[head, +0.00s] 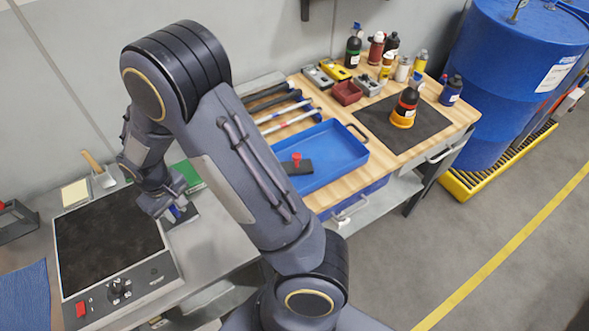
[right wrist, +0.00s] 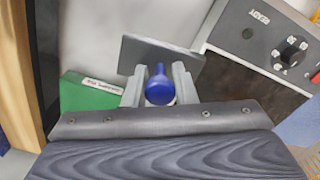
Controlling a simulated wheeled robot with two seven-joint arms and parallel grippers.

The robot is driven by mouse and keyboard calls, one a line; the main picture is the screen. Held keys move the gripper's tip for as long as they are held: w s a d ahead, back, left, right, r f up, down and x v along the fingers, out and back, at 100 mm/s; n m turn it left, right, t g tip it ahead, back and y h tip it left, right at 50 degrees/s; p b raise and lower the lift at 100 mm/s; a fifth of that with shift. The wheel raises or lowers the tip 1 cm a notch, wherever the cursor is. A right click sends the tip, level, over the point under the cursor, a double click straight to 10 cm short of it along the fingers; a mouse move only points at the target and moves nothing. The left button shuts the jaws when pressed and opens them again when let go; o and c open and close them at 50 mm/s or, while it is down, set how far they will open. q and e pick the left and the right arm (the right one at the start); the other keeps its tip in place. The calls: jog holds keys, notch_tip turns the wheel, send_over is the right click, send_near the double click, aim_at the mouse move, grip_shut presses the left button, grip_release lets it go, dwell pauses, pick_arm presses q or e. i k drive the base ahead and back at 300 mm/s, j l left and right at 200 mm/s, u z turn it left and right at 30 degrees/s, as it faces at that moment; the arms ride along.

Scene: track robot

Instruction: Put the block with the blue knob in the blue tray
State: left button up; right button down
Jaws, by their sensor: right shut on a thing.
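The block with the blue knob (right wrist: 160,88) shows in the right wrist view as a flat grey plate with a round blue knob. My right gripper (right wrist: 158,92) is shut on the knob, one finger on each side. In the head view the gripper (head: 166,205) is over the grey bench, and the block (head: 182,217) shows partly beneath it; I cannot tell if it touches the bench. The blue tray (head: 337,168) lies on the wooden workbench to the right, beyond my arm. A dark block with a red knob (head: 297,162) is in the tray. My left gripper is not in view.
A dark-topped device (head: 105,240) with knobs is left of the gripper. A green box (right wrist: 90,92) lies close by. Hammers (head: 285,108), bins, bottles and a dark mat (head: 430,125) share the wooden workbench. My arm hides part of the gap between benches.

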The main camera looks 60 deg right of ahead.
aim_at(330, 153)
jog(key=k+l+z, duration=0.2)
jog(key=k+l, duration=0.3)
jog(key=k+l+z, duration=0.15)
jog(key=k+l, duration=0.3)
jog(key=l, duration=0.2)
